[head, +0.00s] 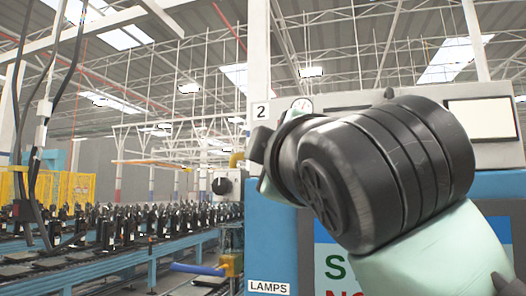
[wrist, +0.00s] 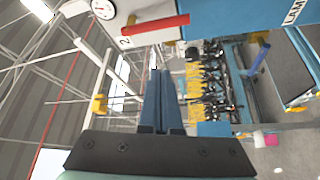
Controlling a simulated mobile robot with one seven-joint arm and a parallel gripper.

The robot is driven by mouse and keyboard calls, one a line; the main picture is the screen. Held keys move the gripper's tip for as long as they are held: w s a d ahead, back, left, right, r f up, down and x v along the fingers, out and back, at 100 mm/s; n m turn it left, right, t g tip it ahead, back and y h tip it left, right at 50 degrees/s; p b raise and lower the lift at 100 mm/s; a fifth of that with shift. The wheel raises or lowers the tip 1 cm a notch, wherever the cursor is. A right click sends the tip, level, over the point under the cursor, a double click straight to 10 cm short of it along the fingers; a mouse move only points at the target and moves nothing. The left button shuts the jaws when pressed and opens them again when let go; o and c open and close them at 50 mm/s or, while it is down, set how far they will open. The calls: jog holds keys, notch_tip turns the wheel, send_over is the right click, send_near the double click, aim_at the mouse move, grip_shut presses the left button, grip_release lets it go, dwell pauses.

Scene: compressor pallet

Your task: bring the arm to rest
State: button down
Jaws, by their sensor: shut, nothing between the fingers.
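My gripper (wrist: 158,74) shows in the wrist view as two dark blue fingers pressed together, with nothing between them. The fingers point away from the camera into open air and touch nothing that I can see. In the head view my arm, with a large black joint and pale green links, is raised close to the camera on the right. My gripper cannot be made out in the head view, where the arm covers much of the machine behind it.
A blue and grey machine cabinet (head: 270,243) with a "LAMPS" label (head: 269,287) stands behind my arm. A conveyor line (head: 150,258) with several dark parts runs at the left, near a yellow fence (head: 75,188). A red bar (wrist: 155,27) shows in the wrist view.

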jog(key=s+a+f+m+t+h+b, duration=0.1)
jog(key=s+f+m+t+h+b, duration=0.2)
jog(key=s+f+m, duration=1)
jog(key=s+m+t+b, duration=0.1)
jog(key=m+t+b, duration=0.2)
jog(key=t, duration=0.1)
jog(key=shift+s+a+m+t+h, duration=0.3)
jog(key=shift+s+m+t+h, duration=0.1)
jog(key=shift+f, duration=0.1)
